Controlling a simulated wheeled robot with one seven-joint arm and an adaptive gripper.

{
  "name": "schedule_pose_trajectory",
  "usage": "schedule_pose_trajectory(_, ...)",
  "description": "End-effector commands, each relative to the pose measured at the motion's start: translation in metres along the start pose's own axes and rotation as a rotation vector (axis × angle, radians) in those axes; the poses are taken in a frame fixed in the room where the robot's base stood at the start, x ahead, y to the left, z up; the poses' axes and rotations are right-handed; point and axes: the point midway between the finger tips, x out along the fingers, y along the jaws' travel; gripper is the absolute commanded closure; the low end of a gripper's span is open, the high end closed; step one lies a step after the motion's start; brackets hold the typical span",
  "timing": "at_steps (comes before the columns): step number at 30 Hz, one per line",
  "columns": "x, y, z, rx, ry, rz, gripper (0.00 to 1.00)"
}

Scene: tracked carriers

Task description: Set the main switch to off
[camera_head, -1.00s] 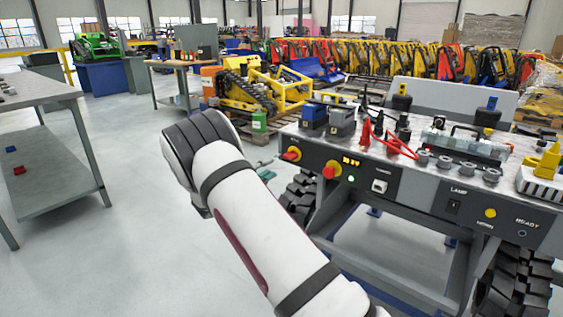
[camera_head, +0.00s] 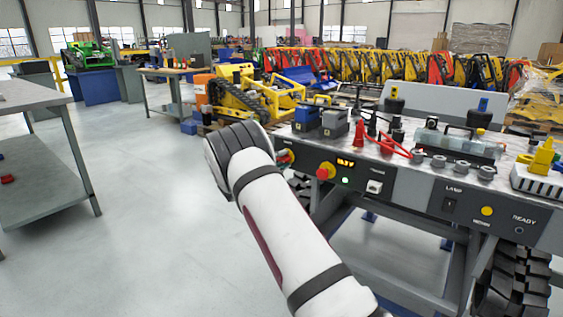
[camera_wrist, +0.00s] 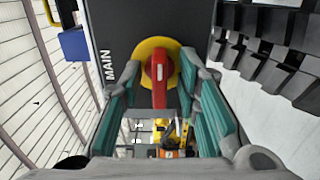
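The main switch (camera_wrist: 160,65) is a red handle on a round yellow plate, beside the word MAIN on a dark panel (camera_wrist: 125,25). In the wrist view the handle lies parallel to the lettering. My gripper (camera_wrist: 161,84) is open, with one teal-padded finger on each side of the red handle. The fingertips look close to the yellow plate; I cannot tell whether they touch the handle. In the head view the switch (camera_head: 286,157) is at the panel's left end, partly covered by my arm, and my fingers are hidden.
A second red-and-yellow knob (camera_head: 325,171) sits just right, near a lit display (camera_head: 345,163) and a green light (camera_head: 345,181). A grey table (camera_head: 40,100) stands left; open floor lies between.

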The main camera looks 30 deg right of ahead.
Motion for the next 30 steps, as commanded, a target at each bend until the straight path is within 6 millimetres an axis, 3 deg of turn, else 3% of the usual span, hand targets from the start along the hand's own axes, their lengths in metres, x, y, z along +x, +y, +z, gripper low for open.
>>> schedule_pose_trajectory(2, -0.0002, 0.0000, -0.0001, 0.000, 0.000, 0.000, 0.75)
schedule_pose_trajectory(5, -0.0003, 0.0000, 0.0000, 0.000, 0.000, 0.000, 0.97)
schedule_pose_trajectory(6, -0.0003, 0.0000, 0.0000, 0.000, 0.000, 0.000, 1.00)
schedule_pose_trajectory(20, -0.0010, 0.0000, -0.0003, -0.055, 0.000, 0.000, 1.00)
schedule_pose_trajectory(30, -0.0014, 0.0003, -0.0006, -0.301, 0.001, 0.000, 1.00)
